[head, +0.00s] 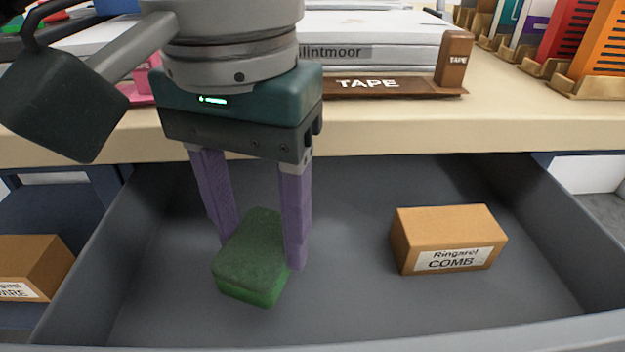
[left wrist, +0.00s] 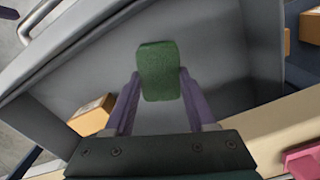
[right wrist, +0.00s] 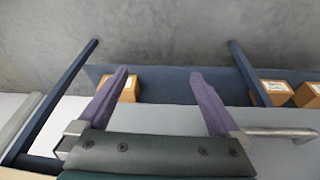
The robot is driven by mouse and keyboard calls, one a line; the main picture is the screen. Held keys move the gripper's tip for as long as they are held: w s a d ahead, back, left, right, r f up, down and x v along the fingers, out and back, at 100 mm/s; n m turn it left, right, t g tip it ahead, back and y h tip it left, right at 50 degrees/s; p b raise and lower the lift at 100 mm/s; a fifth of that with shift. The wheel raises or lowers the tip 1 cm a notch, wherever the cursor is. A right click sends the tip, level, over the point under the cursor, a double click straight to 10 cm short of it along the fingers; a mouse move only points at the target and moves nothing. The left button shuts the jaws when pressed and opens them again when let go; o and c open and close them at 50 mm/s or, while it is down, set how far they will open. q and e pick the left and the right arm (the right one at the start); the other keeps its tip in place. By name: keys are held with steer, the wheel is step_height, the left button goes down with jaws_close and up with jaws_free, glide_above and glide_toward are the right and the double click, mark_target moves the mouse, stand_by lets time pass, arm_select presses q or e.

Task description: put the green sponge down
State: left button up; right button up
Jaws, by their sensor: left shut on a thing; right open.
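The green sponge (head: 250,255) is between the purple fingers of my left gripper (head: 258,250), inside the open grey drawer (head: 345,300). The gripper is shut on it. In the left wrist view the sponge (left wrist: 159,70) sits between the fingertips, with the drawer floor behind it. I cannot tell whether its underside touches the floor. My right gripper (right wrist: 156,82) shows only in the right wrist view; it is open and empty, with its fingers wide apart.
A cardboard box labelled COMB (head: 448,240) lies in the drawer to the right of the sponge. The drawer floor between them is clear. A table (head: 420,128) with a brown TAPE holder (head: 395,86) is above and behind. Another box (head: 35,265) is outside the drawer at left.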

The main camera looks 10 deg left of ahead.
mark_target(268, 275)
arm_select(q)
step_height(268, 275, down, 6)
steer(key=shift+r+b, duration=0.1)
steer(key=shift+b, duration=0.45)
steer(key=o, duration=1.3)
